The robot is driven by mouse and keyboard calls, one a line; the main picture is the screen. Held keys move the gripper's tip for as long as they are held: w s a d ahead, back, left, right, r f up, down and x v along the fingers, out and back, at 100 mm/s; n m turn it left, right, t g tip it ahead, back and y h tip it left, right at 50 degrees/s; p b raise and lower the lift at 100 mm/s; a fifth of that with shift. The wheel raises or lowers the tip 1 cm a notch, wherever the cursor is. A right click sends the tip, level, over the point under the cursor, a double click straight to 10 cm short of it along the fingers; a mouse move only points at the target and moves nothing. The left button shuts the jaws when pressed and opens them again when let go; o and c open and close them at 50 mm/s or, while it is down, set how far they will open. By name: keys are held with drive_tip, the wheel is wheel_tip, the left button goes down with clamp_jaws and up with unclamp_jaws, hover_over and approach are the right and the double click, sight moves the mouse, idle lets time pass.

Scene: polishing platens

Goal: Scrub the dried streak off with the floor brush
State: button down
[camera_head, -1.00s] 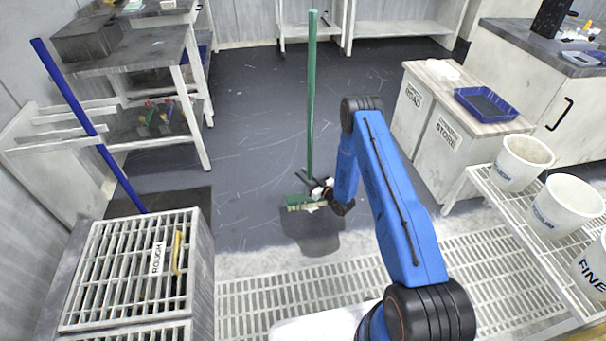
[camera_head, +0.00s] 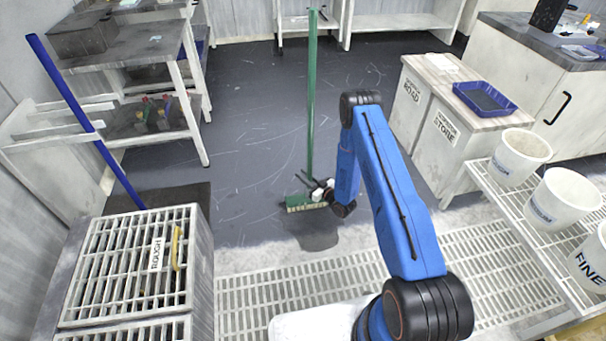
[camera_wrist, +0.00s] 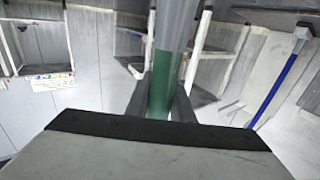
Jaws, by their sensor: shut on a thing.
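The floor brush (camera_head: 311,95) has a long green handle standing nearly upright and a green head with pale bristles low over the dark floor (camera_head: 240,150). My gripper (camera_head: 318,184) is shut on the lower handle, just above the head. In the wrist view the handle (camera_wrist: 160,85) stands between my two dark fingers. I cannot tell whether the bristles touch the floor. Many thin pale scratch-like marks cross the floor; I cannot make out which is the dried streak. My arm and the brush head hide part of the floor.
A slatted unit labelled ROUGH (camera_head: 130,265) stands at front left, with a blue pole (camera_head: 85,120) behind it. Cabinets with a blue tray (camera_head: 485,99) and a rack with white buckets (camera_head: 520,158) stand at right. Grating (camera_head: 270,285) lies in front; the middle floor is open.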

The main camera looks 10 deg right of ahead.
drive_tip(key=shift+s+f, duration=0.1)
drive_tip(key=shift+s, duration=0.7)
drive_tip(key=shift+s, duration=0.15)
drive_tip(key=shift+s, duration=0.6)
drive_tip(key=shift+w, duration=0.15)
drive_tip(key=shift+w, duration=1.65)
